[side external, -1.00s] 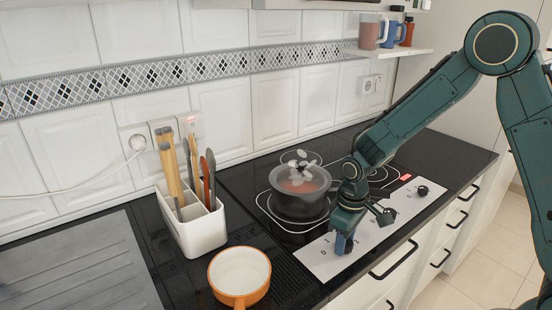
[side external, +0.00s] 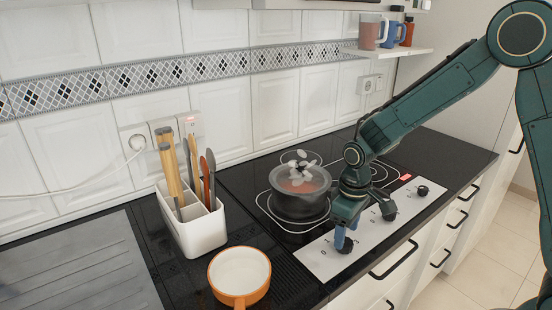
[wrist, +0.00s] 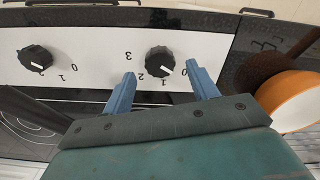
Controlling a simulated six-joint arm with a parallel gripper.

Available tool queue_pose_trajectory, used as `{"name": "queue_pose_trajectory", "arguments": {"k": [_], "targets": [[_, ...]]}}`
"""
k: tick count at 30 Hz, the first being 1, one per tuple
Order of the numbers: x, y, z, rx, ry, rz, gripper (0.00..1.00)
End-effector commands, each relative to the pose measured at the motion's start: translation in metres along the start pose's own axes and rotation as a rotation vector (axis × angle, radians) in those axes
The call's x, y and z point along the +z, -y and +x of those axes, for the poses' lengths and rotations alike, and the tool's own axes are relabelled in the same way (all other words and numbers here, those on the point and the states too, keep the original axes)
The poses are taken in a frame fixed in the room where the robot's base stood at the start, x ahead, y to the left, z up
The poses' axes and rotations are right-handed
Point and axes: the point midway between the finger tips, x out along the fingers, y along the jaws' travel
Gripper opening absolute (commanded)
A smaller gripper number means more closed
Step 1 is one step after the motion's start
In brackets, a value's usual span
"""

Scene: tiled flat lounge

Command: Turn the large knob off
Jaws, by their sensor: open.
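A black knob (side external: 345,247) sits at the near end of the white control panel (side external: 323,258). A second black knob (wrist: 37,58) is at the left of the wrist view. A far knob (side external: 422,191) is also on the panel. Which is largest is unclear.
A grey pot (side external: 299,188) stands on the hob behind my gripper. An orange pan (side external: 240,275) and a white utensil holder (side external: 202,233) stand to the left. Drawer handles (side external: 394,261) line the counter's front. The right end of the counter is clear.

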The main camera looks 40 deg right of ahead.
Motion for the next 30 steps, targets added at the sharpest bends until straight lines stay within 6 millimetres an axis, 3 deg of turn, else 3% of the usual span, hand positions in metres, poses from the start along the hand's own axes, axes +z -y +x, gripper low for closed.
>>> {"name": "queue_pose_trajectory", "arguments": {"k": [12, 18, 30], "targets": [[-0.001, 0.0, -0.071, 0.001, -0.006, -0.001, 0.59], [-0.001, 0.0, -0.096, 0.001, -0.004, -0.001, 0.59], [0.0, 0.0, -0.107, 0.0, -0.001, -0.001, 0.59]]}}
